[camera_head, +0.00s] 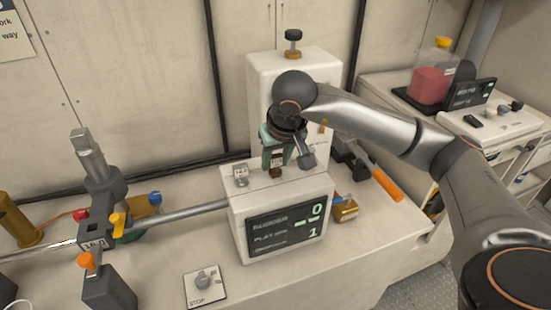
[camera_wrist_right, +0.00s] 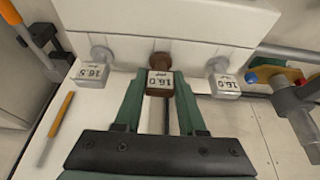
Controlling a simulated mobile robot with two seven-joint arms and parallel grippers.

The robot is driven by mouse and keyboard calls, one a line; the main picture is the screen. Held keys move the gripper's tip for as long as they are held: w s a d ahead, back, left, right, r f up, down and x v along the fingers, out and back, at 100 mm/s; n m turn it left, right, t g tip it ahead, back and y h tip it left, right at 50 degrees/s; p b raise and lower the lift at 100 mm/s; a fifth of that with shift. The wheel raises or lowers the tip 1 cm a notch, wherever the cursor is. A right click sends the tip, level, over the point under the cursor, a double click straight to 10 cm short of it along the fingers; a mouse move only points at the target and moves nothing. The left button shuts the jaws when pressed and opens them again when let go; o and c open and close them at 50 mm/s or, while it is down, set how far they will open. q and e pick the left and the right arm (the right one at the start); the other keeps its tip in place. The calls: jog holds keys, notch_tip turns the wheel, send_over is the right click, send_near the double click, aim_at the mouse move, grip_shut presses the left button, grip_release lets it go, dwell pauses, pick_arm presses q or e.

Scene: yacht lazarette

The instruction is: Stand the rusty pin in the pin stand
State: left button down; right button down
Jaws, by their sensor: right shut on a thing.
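The rusty pin (camera_wrist_right: 161,59) has a brown end and a tag reading 16.0. It sits between the green fingers of my right gripper (camera_wrist_right: 160,98), which is shut on it. In the head view, the right gripper (camera_head: 277,148) is over the top of the white machine, and the brown lower end of the rusty pin (camera_head: 276,173) shows below it. A grey pin tagged 16.5 (camera_wrist_right: 91,72) and a grey pin tagged 16.0 (camera_wrist_right: 222,86) flank it. I cannot tell whether the rusty pin's lower end is seated. My left gripper is not in view.
The white machine (camera_head: 283,251) has a display and a taller block (camera_head: 262,75) behind. A metal bar (camera_head: 185,217) and clamp fixture (camera_head: 103,190) stand on its left. An orange-handled tool (camera_head: 386,185) lies to the right. A stop switch (camera_head: 205,283) is in front.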

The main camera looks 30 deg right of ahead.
dwell(0.3)
jog(key=shift+c, duration=2)
grip_release()
jog(key=v, duration=1.2)
jog(key=shift+s+r, duration=0.15)
jog(key=shift+a, duration=0.1)
